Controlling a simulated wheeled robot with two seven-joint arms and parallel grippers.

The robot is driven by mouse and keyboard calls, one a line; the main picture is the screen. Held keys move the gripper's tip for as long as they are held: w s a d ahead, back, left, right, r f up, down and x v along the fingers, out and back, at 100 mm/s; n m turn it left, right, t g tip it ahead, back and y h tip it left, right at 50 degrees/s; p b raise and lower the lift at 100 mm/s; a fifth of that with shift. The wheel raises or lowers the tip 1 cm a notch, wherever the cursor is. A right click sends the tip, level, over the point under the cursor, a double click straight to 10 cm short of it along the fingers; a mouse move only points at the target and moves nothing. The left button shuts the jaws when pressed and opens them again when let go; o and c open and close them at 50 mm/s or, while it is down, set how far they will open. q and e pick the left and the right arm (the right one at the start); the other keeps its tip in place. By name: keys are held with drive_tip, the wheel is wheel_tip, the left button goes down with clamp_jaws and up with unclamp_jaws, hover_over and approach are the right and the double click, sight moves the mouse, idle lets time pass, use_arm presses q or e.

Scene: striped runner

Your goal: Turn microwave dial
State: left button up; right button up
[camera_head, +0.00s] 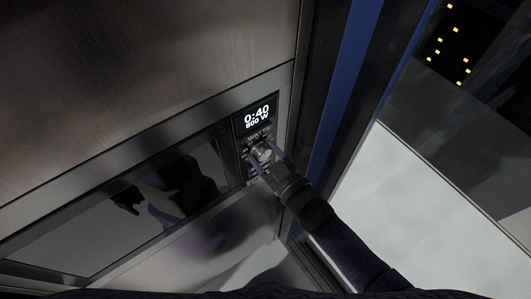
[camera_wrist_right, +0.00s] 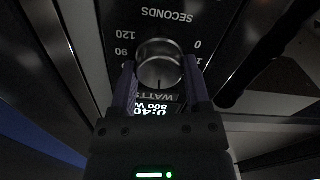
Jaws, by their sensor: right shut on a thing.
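The microwave (camera_head: 170,185) is built into a metal panel, with a dark glass front and a lit display (camera_head: 257,115) reading 0:40 and 800 W. Its round silver dial (camera_head: 262,152) sits below the display, by the WATTS label. The right wrist view shows the dial (camera_wrist_right: 159,66) close up, with a dark pointer line and numbers around it. My right gripper (camera_head: 264,161) is at the dial, its fingers (camera_wrist_right: 160,85) on either side of it and shut on it. My left gripper is not in view.
A metal panel (camera_head: 140,60) spans above the microwave. A blue vertical strip (camera_head: 345,80) and a dark frame stand just right of the control panel. A window with small lights is at the upper right. A dark bar (camera_wrist_right: 262,58) shows right of the dial in the wrist view.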

drive_tip(key=shift+f+m, duration=0.1)
drive_tip(key=shift+m, duration=0.4)
idle(0.3)
drive_tip(key=o, duration=1.3)
drive_tip(key=v, duration=1)
drive_tip(key=shift+p, duration=0.3)
